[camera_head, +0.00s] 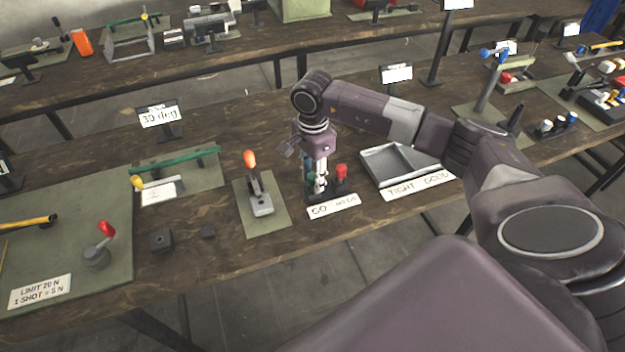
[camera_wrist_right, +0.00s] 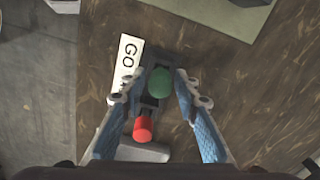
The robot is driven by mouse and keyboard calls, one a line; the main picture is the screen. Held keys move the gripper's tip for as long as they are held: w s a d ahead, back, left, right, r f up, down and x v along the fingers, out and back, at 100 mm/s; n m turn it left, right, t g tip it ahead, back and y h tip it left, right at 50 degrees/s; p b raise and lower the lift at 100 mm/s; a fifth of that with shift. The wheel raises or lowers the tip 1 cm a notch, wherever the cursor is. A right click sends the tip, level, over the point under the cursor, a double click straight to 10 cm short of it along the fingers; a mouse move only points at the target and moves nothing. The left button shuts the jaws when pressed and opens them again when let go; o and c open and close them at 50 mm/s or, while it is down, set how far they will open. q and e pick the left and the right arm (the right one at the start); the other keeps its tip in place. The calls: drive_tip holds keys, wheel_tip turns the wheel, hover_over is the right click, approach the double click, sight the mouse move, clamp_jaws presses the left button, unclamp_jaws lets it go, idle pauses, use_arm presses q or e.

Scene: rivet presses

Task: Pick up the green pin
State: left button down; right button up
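The green pin (camera_wrist_right: 159,82) stands in a dark holder (camera_wrist_right: 150,101) and shows from above in the right wrist view. The red pin (camera_wrist_right: 143,128) is in the same holder, and in the head view it (camera_head: 341,172) stands just right of my right gripper (camera_head: 318,187). My right gripper points down over the holder. In the right wrist view its two fingers (camera_wrist_right: 160,80) are open, one on each side of the green pin, with visible gaps. In the head view the gripper mostly hides the green pin. My left gripper is in neither view.
A GO label (camera_head: 333,206) lies in front of the holder. A grey tray (camera_head: 383,172) is to the right, with a TIGHT/GOOD label (camera_head: 418,185). An orange-tipped lever (camera_head: 250,160) on a mat is to the left. The table's front edge is close.

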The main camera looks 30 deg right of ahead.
clamp_jaws()
drive_tip(key=shift+r, duration=0.15)
